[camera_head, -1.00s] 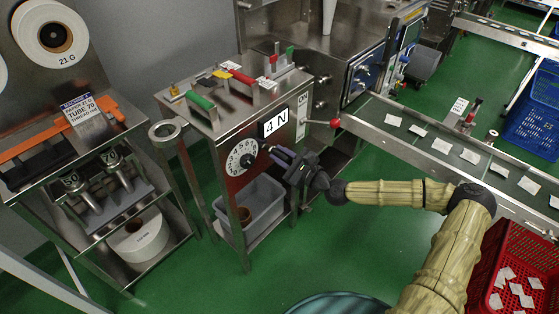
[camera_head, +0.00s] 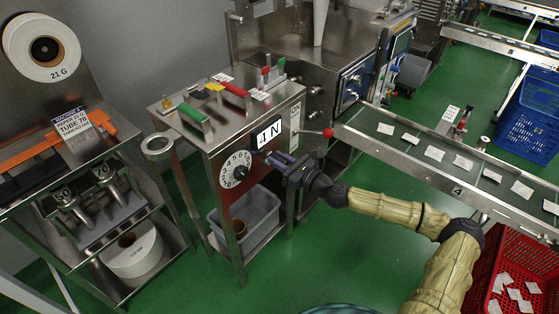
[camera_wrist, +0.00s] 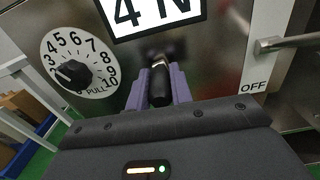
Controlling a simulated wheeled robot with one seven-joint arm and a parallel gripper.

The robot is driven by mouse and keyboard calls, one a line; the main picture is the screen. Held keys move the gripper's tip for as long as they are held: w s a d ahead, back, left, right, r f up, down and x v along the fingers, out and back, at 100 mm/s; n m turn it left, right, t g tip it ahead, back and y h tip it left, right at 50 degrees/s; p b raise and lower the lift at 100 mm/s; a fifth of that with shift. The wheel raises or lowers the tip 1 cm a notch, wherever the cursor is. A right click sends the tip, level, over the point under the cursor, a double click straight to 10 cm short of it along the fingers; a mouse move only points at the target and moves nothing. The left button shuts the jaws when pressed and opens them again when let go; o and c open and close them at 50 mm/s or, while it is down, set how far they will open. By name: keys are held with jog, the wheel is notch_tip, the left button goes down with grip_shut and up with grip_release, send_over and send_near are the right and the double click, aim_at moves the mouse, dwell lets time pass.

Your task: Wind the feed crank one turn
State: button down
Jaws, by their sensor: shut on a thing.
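The feed crank is on the front panel of the steel cabinet (camera_head: 220,205), below the "4 N" sign (camera_head: 268,131). In the wrist view its black handle (camera_wrist: 161,86) points out toward me, with a dark hub behind it just under the sign (camera_wrist: 153,20). My gripper (camera_head: 279,158) is at the panel, right of the numbered dial (camera_head: 236,169). In the wrist view my gripper (camera_wrist: 158,92) has its two purple fingers shut on the handle, one on each side. My gripper hides most of the crank in the head view.
A black pointer knob (camera_wrist: 72,74) sits on the dial to the left. A red-ball lever (camera_head: 328,132) sticks out at the right, by the conveyor (camera_head: 400,150) with teabags. A grey bin (camera_head: 258,222) stands under the panel. A red crate (camera_head: 490,255) is at lower right.

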jog(key=shift+f, duration=0.1)
jog(key=c, duration=1.3)
grip_release()
jog(key=shift+o, duration=0.2)
jog(key=v, duration=1.7)
jog(key=shift+s+d, duration=0.1)
jog(key=shift+d, duration=0.05)
